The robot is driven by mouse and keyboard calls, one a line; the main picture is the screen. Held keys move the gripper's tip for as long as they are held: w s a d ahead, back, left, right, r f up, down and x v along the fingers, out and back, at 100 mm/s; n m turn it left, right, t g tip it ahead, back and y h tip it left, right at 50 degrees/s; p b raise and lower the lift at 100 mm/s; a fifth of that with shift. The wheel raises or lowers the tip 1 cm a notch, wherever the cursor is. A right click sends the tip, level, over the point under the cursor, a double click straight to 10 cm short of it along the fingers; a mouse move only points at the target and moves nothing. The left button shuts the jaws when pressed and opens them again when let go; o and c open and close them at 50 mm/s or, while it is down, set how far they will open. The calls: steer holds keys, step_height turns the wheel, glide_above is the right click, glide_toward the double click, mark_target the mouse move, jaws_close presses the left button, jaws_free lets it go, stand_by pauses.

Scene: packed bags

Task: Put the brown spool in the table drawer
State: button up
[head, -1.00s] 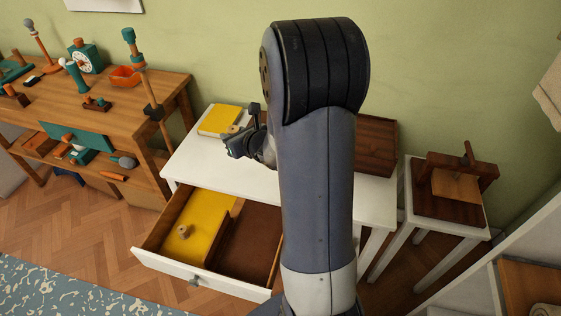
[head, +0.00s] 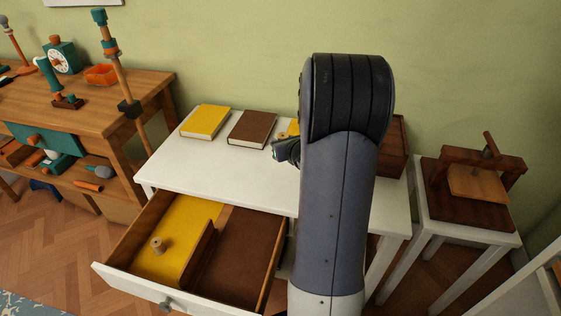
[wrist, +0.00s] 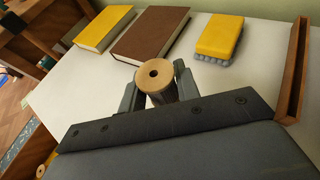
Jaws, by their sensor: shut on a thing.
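My gripper (wrist: 158,90) is shut on the brown spool (wrist: 157,76), whose pale wooden top with a centre hole faces the wrist camera. The fingers stand on either side of it, above or at the white table top; I cannot tell whether the spool touches it. In the head view my gripper (head: 284,150) shows only partly, left of my arm. The table drawer (head: 187,293) is pulled open. It has a yellow-floored left compartment (head: 190,220) and a brown-floored right compartment (head: 240,250), split by a wooden divider. Another wooden spool (head: 158,245) stands in the yellow compartment.
A yellow book (head: 206,121), a brown book (head: 252,129) and a yellow brush (wrist: 219,37) lie along the table's back. A wooden box (head: 394,148) stands at its right end. The brown compartment looks empty where visible. My arm hides part of the table.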

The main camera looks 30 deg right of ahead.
mark_target(282, 167)
step_height(282, 167, down, 8)
steer(key=shift+r+b, duration=0.1)
steer(key=shift+b, duration=0.95)
steer(key=o, duration=1)
steer(key=shift+c, duration=0.2)
